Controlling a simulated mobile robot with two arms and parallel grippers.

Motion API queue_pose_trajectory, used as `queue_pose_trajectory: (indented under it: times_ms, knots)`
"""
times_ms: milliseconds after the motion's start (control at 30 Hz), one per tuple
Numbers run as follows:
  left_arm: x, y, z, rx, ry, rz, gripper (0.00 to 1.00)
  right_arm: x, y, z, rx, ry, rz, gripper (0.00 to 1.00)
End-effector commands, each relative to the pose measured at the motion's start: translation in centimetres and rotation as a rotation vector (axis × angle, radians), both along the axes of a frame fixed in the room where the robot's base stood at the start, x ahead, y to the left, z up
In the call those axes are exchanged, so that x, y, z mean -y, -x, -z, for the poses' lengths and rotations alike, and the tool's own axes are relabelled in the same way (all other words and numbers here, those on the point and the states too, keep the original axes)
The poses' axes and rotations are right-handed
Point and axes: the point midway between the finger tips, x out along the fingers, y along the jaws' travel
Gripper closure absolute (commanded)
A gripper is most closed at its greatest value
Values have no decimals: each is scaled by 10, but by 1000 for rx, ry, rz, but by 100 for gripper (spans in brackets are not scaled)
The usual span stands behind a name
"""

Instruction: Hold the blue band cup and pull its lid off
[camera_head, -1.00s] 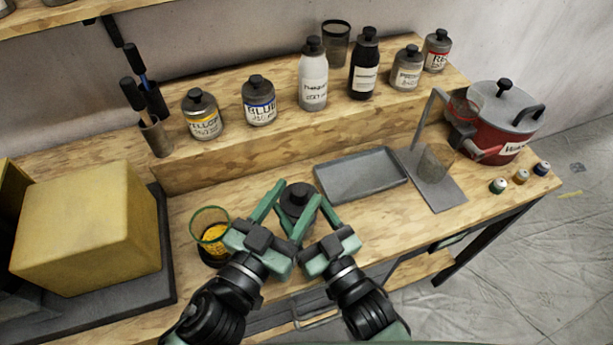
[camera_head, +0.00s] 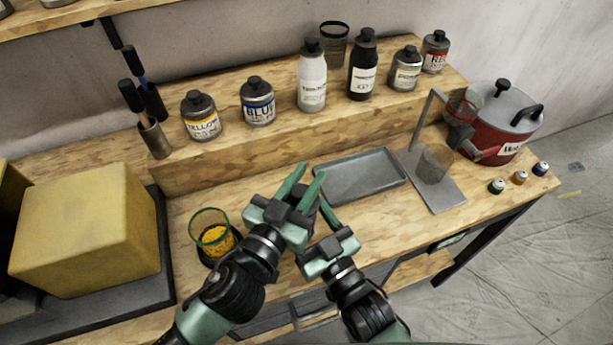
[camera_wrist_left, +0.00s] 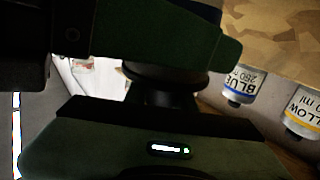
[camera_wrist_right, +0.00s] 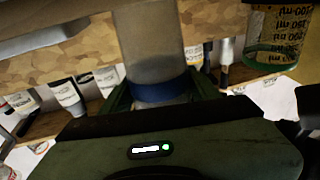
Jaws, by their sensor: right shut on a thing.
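The cup with the blue band (camera_wrist_right: 160,90) is grey and shows in the right wrist view. My right gripper (camera_head: 322,205) is shut on it, with a green finger on each side of the band. In the head view the grippers hide most of the cup. A dark round lid with a narrower knob (camera_wrist_left: 165,80) shows close to my left gripper in the left wrist view. My left gripper (camera_head: 312,172) is over the lid, its two fingers apart, pointing up and right. Whether its fingers touch the knob is hidden.
A green-rimmed cup of yellow paint (camera_head: 212,236) stands left of the grippers. A grey tray (camera_head: 358,180) and a stand with a clear cup (camera_head: 434,165) are to the right. Several bottles line the back shelf, including the blue one (camera_head: 258,103). A red pot (camera_head: 500,130) stands far right.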

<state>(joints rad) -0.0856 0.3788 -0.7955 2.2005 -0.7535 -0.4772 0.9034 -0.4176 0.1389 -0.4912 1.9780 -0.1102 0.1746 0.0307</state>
Motion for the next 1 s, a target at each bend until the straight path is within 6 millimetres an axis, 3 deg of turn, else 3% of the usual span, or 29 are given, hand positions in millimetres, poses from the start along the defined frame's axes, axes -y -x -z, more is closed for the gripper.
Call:
queue_pose_trajectory:
  times_ms: [1000]
  knots:
    - [0, 0, -7, 1, 3, -1, 100, 0, 0, 0, 1, 0, 0, 100]
